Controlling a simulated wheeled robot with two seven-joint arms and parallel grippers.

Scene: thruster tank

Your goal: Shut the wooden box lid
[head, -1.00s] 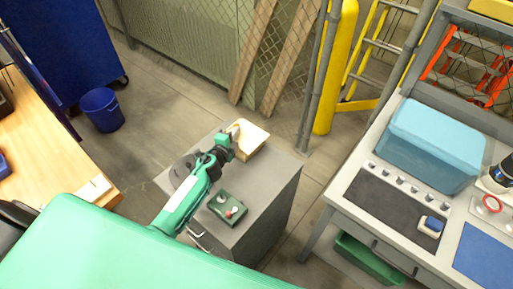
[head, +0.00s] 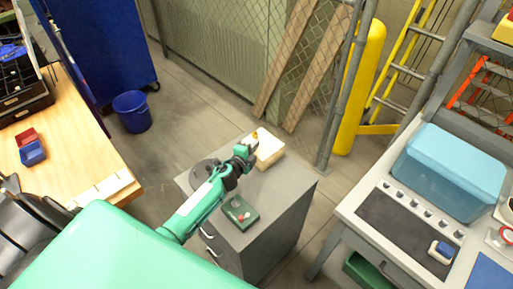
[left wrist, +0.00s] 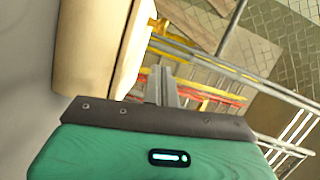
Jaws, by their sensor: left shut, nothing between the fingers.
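The pale wooden box (head: 270,150) sits at the far end of the grey cabinet top. In the head view its top looks flat and pale, and no raised lid panel stands out; a small gap under the lid cannot be ruled out. My left gripper (head: 254,140) is shut and empty at the box's left side, partly covering it. In the left wrist view the box (left wrist: 92,45) fills the upper left, and the shut fingers (left wrist: 160,85) are right beside it. Contact cannot be told. My right gripper is not in view.
The grey cabinet (head: 265,205) also carries a green control box (head: 240,213) with a red button and a dark round disc (head: 205,172). A grey workbench (head: 350,212) stands at right, a wooden table (head: 75,150) at left. A blue bucket (head: 132,112) stands on the floor.

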